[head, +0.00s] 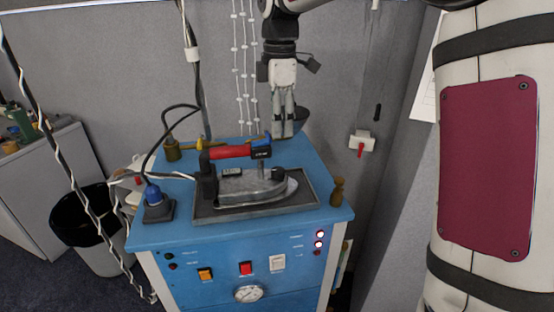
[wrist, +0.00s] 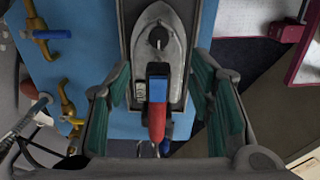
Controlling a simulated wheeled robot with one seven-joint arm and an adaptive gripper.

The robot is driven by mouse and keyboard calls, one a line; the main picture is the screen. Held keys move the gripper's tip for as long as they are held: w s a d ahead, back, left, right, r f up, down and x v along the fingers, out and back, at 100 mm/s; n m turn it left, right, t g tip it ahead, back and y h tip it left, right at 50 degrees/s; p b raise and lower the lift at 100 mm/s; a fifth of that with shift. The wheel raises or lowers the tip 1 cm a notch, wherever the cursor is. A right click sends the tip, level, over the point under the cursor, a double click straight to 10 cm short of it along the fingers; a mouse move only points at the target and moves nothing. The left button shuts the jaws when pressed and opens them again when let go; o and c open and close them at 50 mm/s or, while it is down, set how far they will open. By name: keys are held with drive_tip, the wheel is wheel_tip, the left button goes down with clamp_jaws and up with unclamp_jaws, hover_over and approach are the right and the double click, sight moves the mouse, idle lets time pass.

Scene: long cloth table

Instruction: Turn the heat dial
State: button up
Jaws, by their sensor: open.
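A silver iron (head: 252,187) with a red handle (head: 230,152) rests in a grey tray (head: 305,198) on a blue steam station (head: 325,185). A small black round knob, which looks like the heat dial (head: 278,174), sits on top toward the iron's nose. In the wrist view the dial (wrist: 158,36) is near the top centre, beyond the handle's blue end (wrist: 158,84). My gripper (head: 283,134) points down above the back of the station, apart from the iron. Its fingers also show in the wrist view (wrist: 160,78), spread wide and empty, either side of the handle in the picture.
Brass valves (head: 173,148) stand along the station's back edge. A blue plug fitting (head: 153,195) with a cable is at the left. A wooden peg-like piece (head: 338,190) stands at the right edge. A black bin (head: 90,225) stands left.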

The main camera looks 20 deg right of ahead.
sight(278, 169)
drive_tip(key=shift+n, duration=0.7)
wheel_tip(278, 169, down, 12)
drive_tip(key=shift+f, duration=0.25)
clamp_jaws()
